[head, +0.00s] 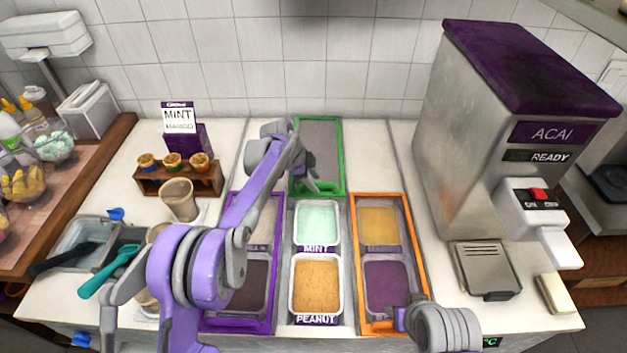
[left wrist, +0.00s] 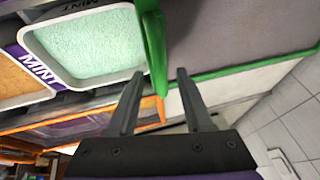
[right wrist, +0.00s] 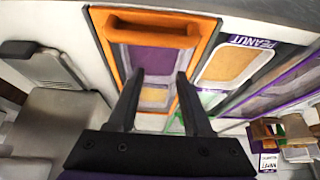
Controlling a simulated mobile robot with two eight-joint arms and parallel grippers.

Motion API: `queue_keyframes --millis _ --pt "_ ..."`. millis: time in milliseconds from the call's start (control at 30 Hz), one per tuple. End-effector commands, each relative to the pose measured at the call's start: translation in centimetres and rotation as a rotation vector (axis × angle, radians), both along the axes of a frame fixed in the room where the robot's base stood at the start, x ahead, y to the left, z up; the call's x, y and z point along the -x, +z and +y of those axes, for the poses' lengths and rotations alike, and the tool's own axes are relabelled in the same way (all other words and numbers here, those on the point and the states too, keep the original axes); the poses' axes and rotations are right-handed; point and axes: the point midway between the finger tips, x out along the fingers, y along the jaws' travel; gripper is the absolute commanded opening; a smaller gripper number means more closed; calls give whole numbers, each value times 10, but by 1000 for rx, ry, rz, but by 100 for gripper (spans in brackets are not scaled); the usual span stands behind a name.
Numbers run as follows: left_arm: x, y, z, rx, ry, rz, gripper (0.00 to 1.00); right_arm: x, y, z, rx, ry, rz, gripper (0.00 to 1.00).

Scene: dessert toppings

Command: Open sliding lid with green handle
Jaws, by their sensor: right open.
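The green-framed sliding lid (head: 320,150) with a dark clear panel lies at the back of the middle row. Its green handle (head: 325,188) is on the near edge, and in the left wrist view the handle (left wrist: 152,50) stands just past my fingertips. The mint tub (head: 317,222) and peanut tub (head: 317,283) in front of it are uncovered. My left gripper (left wrist: 160,72) is open and empty, close to the handle; whether it touches cannot be told. My right gripper (right wrist: 158,76) is open and empty near the orange lid's handle (right wrist: 152,28).
An orange-framed lid (head: 411,218) covers the right tubs. A purple-framed lid (head: 273,310) covers the left tubs, partly hidden by my left arm. The acai machine (head: 480,130) stands on the right. A wooden cup rack (head: 178,182) and a mint sign (head: 180,120) stand on the left.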

Motion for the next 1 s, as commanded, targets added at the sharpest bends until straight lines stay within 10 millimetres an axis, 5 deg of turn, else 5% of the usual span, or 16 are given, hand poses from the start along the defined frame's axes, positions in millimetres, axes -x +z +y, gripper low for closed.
queue_keyframes --millis 333,800,1000 --pt "1 6 3 -1 0 0 51 0 0 0 0 0 0 50" --pt "17 83 36 0 1 0 51 -1 2 0 0 0 -1 50" --pt "20 97 41 0 0 0 51 -1 2 0 0 0 -2 50"
